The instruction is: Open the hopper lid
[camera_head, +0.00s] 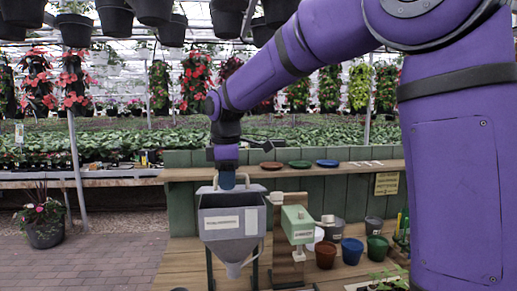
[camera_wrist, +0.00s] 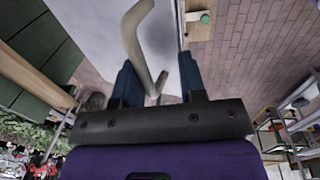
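The grey hopper (camera_head: 222,243) stands on a frame at the centre of the head view, with a white label on its front and a funnel below. Its lid appears shut; a smooth grey surface (camera_wrist: 95,25) shows close up in the wrist view, and I cannot tell its edges clearly. A pale curved handle (camera_wrist: 134,38) rises from it. My gripper (camera_wrist: 160,82) points down at the hopper top. Its two blue fingers are apart, and the handle's bar passes between them, with a gap visible to the right finger. In the head view my gripper (camera_head: 227,184) partly hides the handle.
A green box on a wooden stand (camera_head: 297,224) is close to the hopper's right. Beyond it are a red-brown pot (camera_head: 325,255), a blue pot (camera_head: 352,251) and a green pot (camera_head: 377,249). A shelf with shallow dishes (camera_head: 327,163) runs behind. Brick floor lies left.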

